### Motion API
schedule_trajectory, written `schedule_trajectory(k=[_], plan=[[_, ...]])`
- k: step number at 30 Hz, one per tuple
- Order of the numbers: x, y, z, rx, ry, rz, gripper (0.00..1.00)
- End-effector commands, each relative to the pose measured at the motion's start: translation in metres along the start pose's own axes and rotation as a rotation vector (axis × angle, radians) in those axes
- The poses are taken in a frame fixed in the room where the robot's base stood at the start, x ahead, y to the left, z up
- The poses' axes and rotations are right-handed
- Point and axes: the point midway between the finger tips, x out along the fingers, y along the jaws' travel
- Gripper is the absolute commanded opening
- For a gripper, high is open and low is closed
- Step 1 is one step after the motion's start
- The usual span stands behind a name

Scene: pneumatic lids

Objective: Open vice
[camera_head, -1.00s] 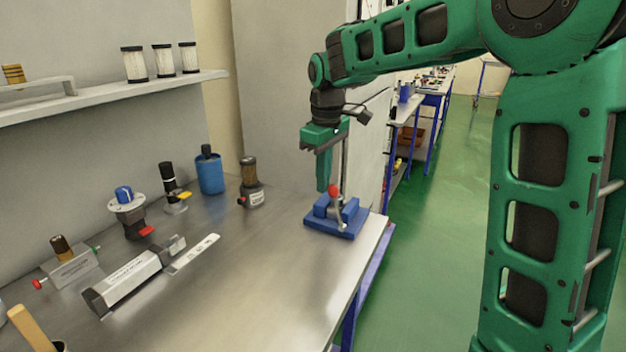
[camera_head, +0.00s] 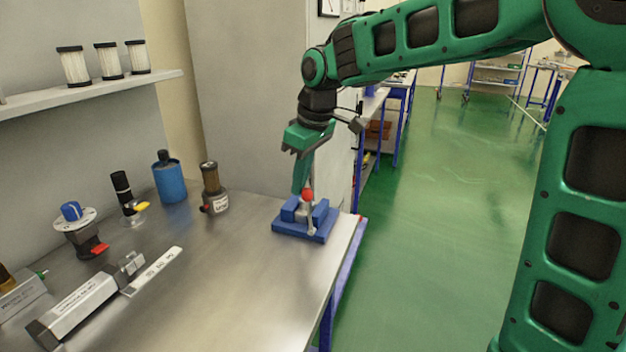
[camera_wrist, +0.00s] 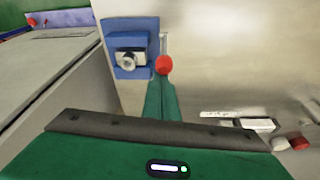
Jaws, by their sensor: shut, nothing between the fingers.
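The vice is a small blue block-shaped device (camera_head: 290,230) at the right front corner of the steel bench, with a metal part between its raised blue sides. A metal lever with a red ball knob (camera_head: 308,194) stands up from its right side. My gripper (camera_head: 300,191) reaches down from above, tilted, its green fingers shut and empty with the tips right by the red knob. In the wrist view the fingertips (camera_wrist: 161,83) end just at the red knob (camera_wrist: 164,65), beside the blue vice (camera_wrist: 117,33). I cannot tell whether they touch it.
The steel bench (camera_head: 230,270) holds a blue bottle (camera_head: 170,182), a brown-topped fitting (camera_head: 212,190), a blue-knobbed valve (camera_head: 75,225) and a silver cylinder (camera_head: 80,310) to the left. A grey cabinet stands behind. Green floor lies free to the right.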

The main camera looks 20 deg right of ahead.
Motion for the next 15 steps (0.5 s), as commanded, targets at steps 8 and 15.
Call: schedule_trajectory(k=[8, 15], plan=[[-0.0044, -0.0088, 0.0067, -0.017, 0.021, -0.01, 0.0], [-0.0042, -0.0081, 0.0077, -0.015, 0.018, -0.009, 0.0]])
